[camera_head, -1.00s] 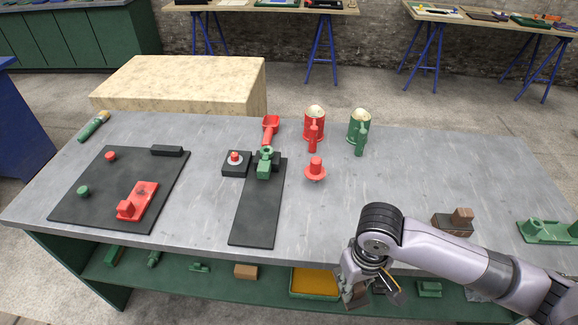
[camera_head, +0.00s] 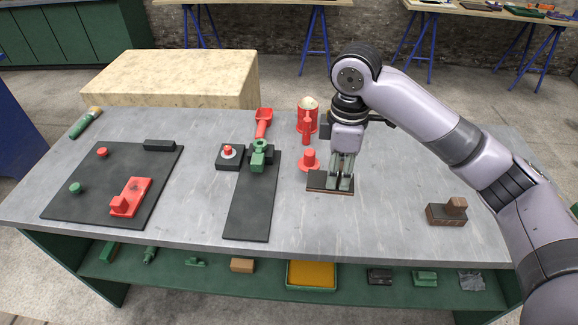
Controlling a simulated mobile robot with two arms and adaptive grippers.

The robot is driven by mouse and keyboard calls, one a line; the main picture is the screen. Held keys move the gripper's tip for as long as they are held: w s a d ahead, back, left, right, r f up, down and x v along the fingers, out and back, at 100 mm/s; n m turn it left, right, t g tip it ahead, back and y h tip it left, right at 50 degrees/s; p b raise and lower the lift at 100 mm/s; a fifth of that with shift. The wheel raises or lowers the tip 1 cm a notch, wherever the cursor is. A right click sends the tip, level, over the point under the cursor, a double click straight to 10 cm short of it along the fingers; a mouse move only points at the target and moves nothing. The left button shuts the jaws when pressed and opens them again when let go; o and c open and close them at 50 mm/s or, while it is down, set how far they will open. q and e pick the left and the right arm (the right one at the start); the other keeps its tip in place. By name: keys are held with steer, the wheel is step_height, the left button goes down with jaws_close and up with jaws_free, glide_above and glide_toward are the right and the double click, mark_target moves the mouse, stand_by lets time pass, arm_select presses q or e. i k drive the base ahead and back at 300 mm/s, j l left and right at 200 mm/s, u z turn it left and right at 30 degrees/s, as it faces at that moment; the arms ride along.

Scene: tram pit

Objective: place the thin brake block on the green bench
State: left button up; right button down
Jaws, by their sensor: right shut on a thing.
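My right gripper (camera_head: 341,180) points down over the right-middle part of the bench top. It is shut on the thin brake block (camera_head: 316,181), a flat dark plate with a reddish-brown edge, held about level. I cannot tell whether the block touches the top or is just above it. The green bench (camera_head: 400,235) has a grey top, green sides and a lower shelf. My left gripper is not in view.
A red knobbed piece (camera_head: 308,160) stands just behind the held block. A brown block (camera_head: 447,213) lies to the right, a dark long plate (camera_head: 250,215) to the left. A red can (camera_head: 307,112) stands behind. Bare top lies in front.

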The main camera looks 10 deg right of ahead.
mark_target(299, 154)
steer(key=i, duration=1)
